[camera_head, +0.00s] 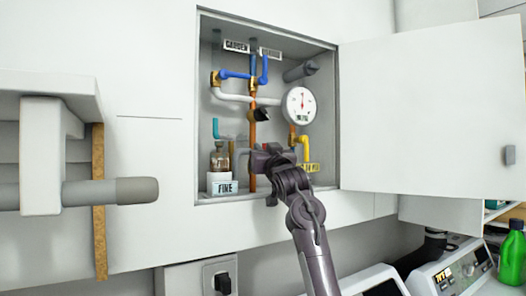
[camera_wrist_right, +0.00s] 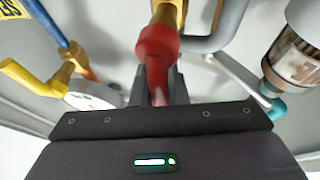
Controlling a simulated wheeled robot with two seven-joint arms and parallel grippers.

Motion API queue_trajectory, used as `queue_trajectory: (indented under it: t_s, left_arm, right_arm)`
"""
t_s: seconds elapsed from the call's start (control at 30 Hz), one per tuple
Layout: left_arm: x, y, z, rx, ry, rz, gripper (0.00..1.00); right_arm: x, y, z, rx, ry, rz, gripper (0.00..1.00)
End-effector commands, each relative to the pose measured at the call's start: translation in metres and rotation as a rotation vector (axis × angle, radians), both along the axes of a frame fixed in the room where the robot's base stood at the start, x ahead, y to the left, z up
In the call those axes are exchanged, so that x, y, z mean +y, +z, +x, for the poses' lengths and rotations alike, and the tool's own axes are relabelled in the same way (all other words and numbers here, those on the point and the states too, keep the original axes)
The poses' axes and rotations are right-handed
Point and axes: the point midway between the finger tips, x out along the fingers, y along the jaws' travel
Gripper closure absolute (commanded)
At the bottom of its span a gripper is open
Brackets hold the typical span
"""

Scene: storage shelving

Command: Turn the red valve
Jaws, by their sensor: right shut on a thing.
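The red valve (camera_wrist_right: 157,45) sits on a brass fitting at the top middle of the right wrist view. Its red handle runs down between the fingers of my right gripper (camera_wrist_right: 158,92), which is shut on it. In the head view my right gripper (camera_head: 268,158) is at the lower middle of the open wall cabinet, in front of the copper pipe. There the arm and gripper mostly hide the valve. My left gripper is in neither view.
The cabinet door (camera_head: 430,110) stands open at right. A green bottle (camera_head: 512,255) stands at far right.

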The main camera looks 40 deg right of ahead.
Motion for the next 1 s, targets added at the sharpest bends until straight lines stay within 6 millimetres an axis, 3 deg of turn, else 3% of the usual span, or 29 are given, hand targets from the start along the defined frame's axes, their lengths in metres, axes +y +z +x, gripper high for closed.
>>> queue_trajectory:
  t_s: [0.2,0.23,0.37,0.73,1.0]
  left_arm:
    - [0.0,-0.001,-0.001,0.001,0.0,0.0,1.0]
    - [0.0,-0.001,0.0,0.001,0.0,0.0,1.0]
    - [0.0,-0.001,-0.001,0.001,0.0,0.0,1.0]
    - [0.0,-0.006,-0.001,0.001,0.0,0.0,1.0]
    - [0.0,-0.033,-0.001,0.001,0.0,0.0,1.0]
  right_arm:
    - [0.001,-0.006,0.004,0.015,0.002,-0.002,1.0]
    - [0.001,-0.007,0.004,0.015,0.002,-0.002,0.83]
    - [0.001,-0.005,0.003,0.011,0.001,-0.002,0.66]
    - [0.002,-0.007,-0.003,0.005,0.0,-0.001,0.65]
    - [0.014,-0.026,-0.042,0.004,0.0,-0.002,0.65]
